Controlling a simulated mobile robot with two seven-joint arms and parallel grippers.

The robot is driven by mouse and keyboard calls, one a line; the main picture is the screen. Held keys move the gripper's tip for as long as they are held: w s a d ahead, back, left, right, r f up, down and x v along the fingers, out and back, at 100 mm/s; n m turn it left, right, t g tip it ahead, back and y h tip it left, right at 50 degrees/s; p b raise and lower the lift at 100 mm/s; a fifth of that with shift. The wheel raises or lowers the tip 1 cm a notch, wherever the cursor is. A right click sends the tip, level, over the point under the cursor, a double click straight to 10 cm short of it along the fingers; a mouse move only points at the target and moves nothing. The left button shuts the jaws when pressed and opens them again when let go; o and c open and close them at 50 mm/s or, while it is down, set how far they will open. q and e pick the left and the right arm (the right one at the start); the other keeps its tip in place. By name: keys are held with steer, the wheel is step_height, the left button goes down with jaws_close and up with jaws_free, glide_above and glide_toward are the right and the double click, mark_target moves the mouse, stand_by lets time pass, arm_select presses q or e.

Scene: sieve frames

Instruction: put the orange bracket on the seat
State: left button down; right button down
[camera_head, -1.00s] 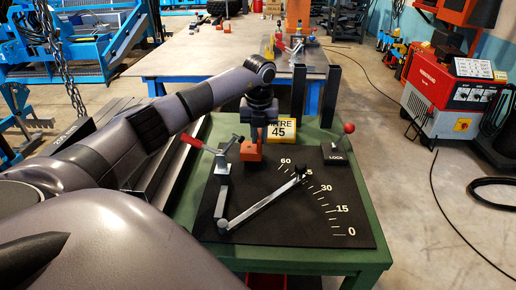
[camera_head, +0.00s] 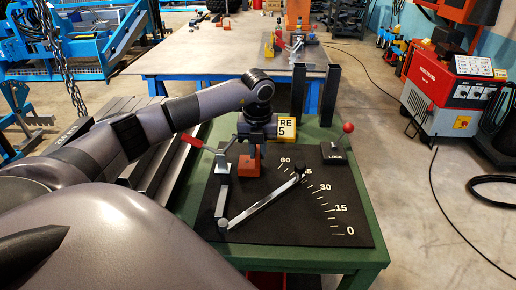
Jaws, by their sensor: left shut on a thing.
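The orange bracket (camera_head: 249,166) is at the far left part of the black angle board (camera_head: 285,222). My left gripper (camera_head: 256,146) points down from above and is shut on the bracket. I cannot tell whether the bracket touches the board. A toggle clamp with a red handle (camera_head: 192,140) stands just left of the bracket, on a grey block. The seat is not clearly distinguishable; it may be hidden by the bracket and gripper. My right gripper is not in view.
A grey bar (camera_head: 262,203) lies angled across the board, near marks 0 to 60. A LOCK block (camera_head: 335,154) with a red-knobbed lever (camera_head: 348,128) is at the right. A yellow sign (camera_head: 287,128) and black posts (camera_head: 331,95) stand behind. The board's right front is clear.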

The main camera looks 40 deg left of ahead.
arm_select(q)
steer(key=c, duration=1.4)
jaws_free()
steer(key=shift+f, duration=0.1)
steer(key=shift+o, duration=0.2)
steer(key=shift+r, duration=0.2)
step_height(320, 180, up, 12)
steer(key=s+d, duration=0.1)
steer(key=shift+f, duration=0.15)
